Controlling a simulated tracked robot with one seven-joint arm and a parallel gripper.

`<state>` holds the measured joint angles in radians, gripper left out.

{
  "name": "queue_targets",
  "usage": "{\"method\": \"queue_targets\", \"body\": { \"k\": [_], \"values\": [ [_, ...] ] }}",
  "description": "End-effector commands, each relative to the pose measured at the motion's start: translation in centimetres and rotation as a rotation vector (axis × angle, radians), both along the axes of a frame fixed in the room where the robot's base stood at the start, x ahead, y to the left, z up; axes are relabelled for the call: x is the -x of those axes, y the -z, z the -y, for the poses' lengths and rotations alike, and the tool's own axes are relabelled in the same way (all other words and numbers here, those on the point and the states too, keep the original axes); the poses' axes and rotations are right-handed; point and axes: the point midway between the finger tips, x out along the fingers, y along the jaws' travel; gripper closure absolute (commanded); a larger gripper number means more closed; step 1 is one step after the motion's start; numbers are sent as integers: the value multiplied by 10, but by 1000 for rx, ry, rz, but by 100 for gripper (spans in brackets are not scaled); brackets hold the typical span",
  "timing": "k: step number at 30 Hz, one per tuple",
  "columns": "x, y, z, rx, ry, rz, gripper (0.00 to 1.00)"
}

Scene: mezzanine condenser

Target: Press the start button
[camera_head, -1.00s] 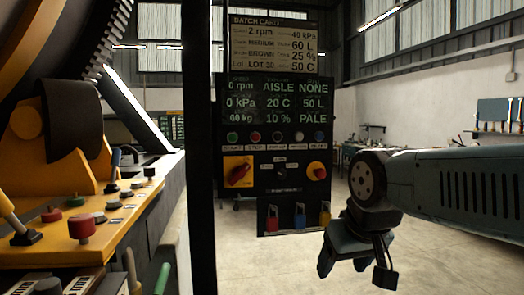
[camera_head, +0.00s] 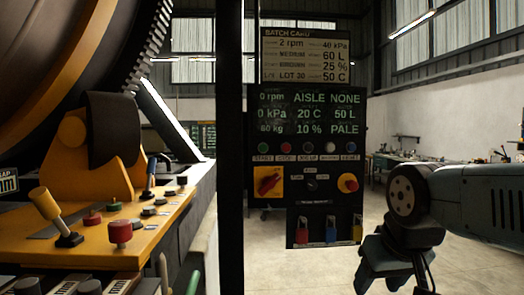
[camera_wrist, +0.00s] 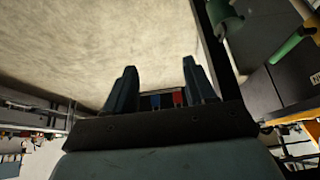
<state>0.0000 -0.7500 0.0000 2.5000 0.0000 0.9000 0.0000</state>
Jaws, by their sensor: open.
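The start button (camera_head: 264,147) is a small green round button at the left end of a row on the dark control panel (camera_head: 282,220). A label that seems to read START sits under it. My gripper (camera_head: 392,290) hangs low to the right of the panel, apart from it and below the button's height, with its fingers pointing down. In the wrist view my gripper (camera_wrist: 160,85) shows two fingers set apart with nothing between them but the background. The start button is not seen in the wrist view.
A dark post (camera_head: 230,150) stands left of the panel. A yellow console (camera_head: 110,235) with levers and knobs fills the lower left. On the panel are a red rotary switch (camera_head: 268,182), a red knob (camera_head: 347,183) and several hanging padlocks. Open floor lies to the right.

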Motion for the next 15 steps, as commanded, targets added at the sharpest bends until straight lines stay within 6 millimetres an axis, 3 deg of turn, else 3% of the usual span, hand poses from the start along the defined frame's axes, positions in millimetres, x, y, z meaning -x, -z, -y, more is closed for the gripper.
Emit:
{"method": "queue_targets", "body": {
  "k": [2,15],
  "values": [
    [0,0,0,0,0,0,53],
    [0,0,0,0,0,0,95]
  ]
}}
